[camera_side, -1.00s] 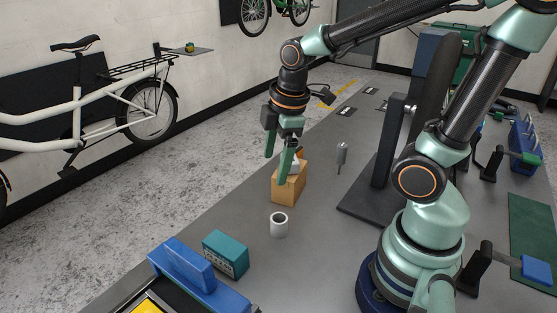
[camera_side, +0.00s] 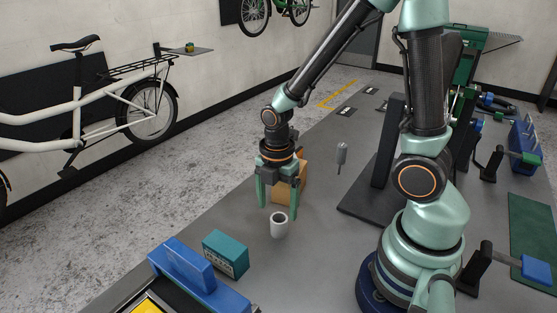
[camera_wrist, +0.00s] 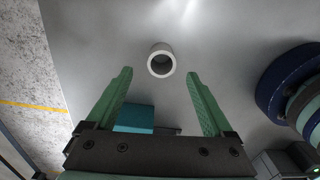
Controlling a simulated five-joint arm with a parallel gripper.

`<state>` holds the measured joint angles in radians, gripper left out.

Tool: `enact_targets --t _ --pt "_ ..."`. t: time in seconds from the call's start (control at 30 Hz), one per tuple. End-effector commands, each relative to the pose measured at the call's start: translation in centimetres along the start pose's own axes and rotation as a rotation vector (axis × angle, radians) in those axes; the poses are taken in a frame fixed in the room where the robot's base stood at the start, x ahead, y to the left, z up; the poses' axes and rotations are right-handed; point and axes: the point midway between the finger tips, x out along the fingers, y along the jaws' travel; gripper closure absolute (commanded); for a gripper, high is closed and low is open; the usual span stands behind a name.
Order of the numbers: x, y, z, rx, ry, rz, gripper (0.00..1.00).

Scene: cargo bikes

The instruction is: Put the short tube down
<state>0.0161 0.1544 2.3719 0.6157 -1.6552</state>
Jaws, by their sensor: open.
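The short tube (camera_side: 279,226) is a small white hollow cylinder standing upright on the grey bench. It also shows in the wrist view (camera_wrist: 161,60), its open end facing the camera, just past and between the fingertips. My gripper (camera_side: 279,205) is open, its two green fingers pointing down above and slightly behind the tube. In the wrist view my gripper (camera_wrist: 160,75) has nothing between its fingers. The tube appears apart from both fingers.
A cardboard-coloured box (camera_side: 297,183) stands behind my gripper. A teal box (camera_side: 226,253) and a blue block (camera_side: 183,263) are at the front left. A grey upright tool (camera_side: 341,157) stands to the right. The bench (camera_side: 320,240) right of the tube is clear.

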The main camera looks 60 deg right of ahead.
Motion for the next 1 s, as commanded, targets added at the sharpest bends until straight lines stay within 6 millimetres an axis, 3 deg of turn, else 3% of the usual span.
enact_targets --t 0.17,0.53,0.87,0.9,1.0 --pt "0.9 -0.1 0.1 0.001 0.0 -0.002 0.14" --pt "5.0 -0.3 0.5 0.001 0.0 -0.003 0.14" --pt "5.5 -0.2 0.5 0.001 0.0 0.001 0.14" --pt "5.5 -0.2 0.5 0.001 0.0 0.001 0.17" --pt "5.5 -0.2 0.5 0.001 0.0 0.001 0.56"
